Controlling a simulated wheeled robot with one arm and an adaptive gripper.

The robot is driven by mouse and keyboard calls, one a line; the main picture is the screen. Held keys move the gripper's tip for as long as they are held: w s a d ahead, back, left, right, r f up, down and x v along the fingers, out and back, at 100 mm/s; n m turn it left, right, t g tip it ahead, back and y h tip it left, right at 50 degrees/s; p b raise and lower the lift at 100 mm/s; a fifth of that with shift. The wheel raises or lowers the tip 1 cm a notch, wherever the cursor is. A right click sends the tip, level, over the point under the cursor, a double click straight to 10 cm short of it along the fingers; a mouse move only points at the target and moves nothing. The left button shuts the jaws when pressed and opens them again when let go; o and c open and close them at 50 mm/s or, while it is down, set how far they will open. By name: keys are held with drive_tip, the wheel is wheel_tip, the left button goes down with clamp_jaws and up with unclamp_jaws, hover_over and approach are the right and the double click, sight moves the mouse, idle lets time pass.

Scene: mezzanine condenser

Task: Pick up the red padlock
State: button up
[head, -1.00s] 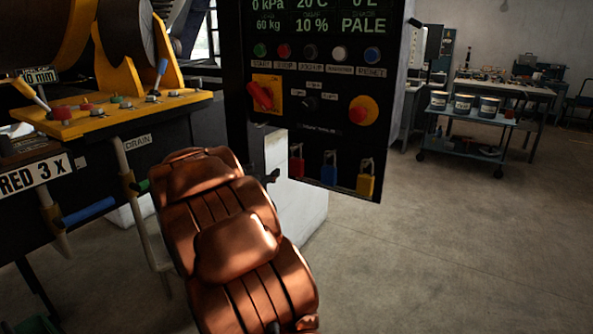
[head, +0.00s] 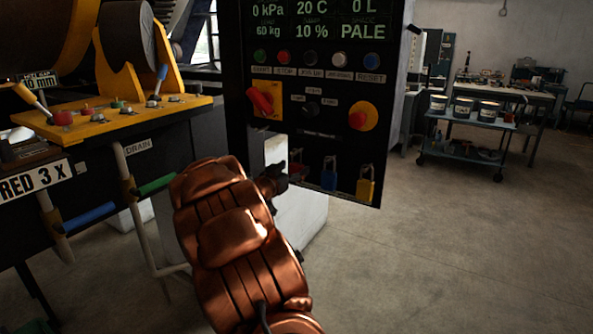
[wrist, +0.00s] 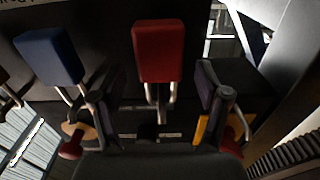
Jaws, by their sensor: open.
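The red padlock (wrist: 159,51) hangs by its shackle on the black control panel (head: 318,140). In the wrist view it lies ahead of and between the two fingers of my gripper (wrist: 160,100). In the head view my gripper (head: 285,178) is at the panel's lower left and hides most of the red padlock, with only a little red showing (head: 298,170). The gripper is open and has nothing in its jaws that I can make out. Whether a finger touches the padlock cannot be told.
A blue padlock (head: 329,173) hangs just right of the red one, and a yellow padlock (head: 366,183) farther right. Buttons and a red rotary switch (head: 260,98) sit above. A yellow machine (head: 110,118) with levers stands left. A cart (head: 465,140) with tubs stands back right; floor between is clear.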

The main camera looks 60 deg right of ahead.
drive_tip(key=shift+d, duration=1.1)
drive_tip(key=c, duration=1.3)
drive_tip(key=shift+r, duration=0.6)
drive_tip(key=shift+w+a+r, duration=0.1)
drive_tip(key=shift+a+r, duration=0.05)
drive_tip(key=shift+a, duration=0.2)
drive_tip(key=a, duration=0.5)
drive_tip(key=a+b, duration=0.1)
drive_tip(key=a, duration=0.5)
drive_tip(key=s+a, duration=0.1)
drive_tip(key=a, duration=0.5)
drive_tip(key=shift+a, duration=0.15)
drive_tip(key=shift+r, duration=0.15)
drive_tip(key=shift+r+p, duration=0.6)
drive_tip(key=shift+p, duration=0.05)
